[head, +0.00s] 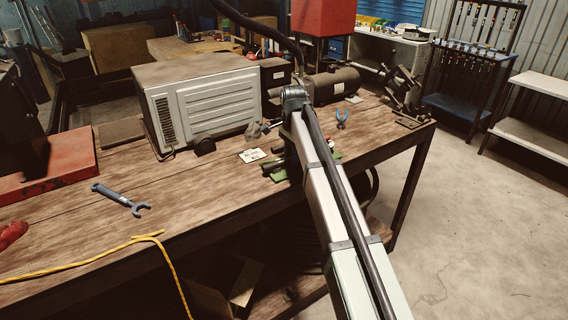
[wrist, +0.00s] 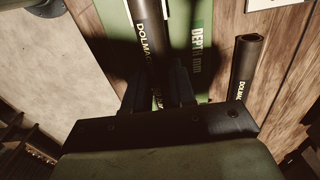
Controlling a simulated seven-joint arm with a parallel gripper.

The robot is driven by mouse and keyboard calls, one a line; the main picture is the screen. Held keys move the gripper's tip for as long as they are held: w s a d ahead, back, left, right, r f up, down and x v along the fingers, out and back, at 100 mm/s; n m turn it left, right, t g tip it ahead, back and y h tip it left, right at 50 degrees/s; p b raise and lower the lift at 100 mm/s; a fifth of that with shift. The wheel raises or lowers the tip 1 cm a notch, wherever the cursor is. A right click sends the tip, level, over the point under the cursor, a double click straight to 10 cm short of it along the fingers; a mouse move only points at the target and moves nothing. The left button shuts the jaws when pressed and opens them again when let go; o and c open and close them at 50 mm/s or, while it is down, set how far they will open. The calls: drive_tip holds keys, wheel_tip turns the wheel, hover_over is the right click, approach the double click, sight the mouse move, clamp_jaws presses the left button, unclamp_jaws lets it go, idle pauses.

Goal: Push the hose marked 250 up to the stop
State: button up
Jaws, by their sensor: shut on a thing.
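In the wrist view my gripper (wrist: 160,90) is shut on a black hose (wrist: 148,35) with "DOLMA..." lettering. This hose lies along a green plate (wrist: 114,22) marked "DEPTH mm". A second black hose (wrist: 246,62) with similar lettering is to the right, apart from my gripper, over the wooden bench. No "250" mark is legible, so I cannot tell which hose carries it. The stop and the far end of the held hose are not visible. In the head view the green plate (head: 281,177) shows beside my arm, which hides most of the work spot.
The wooden bench (head: 95,225) holds a blue-grey wrench (head: 120,198), a yellow cord (head: 85,265), a white card (head: 252,155), blue-handled pliers (head: 341,118) and a large grey-white machine (head: 200,100). A dark motor (head: 335,84) stands behind my arm. The left front bench is mostly clear.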

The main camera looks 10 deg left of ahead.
drive_tip(key=shift+w+d, duration=0.45)
drive_tip(key=shift+d, duration=0.05)
idle(0.6)
drive_tip(key=o, duration=1.8)
drive_tip(key=shift+r, duration=0.15)
drive_tip(key=shift+r, duration=4.35)
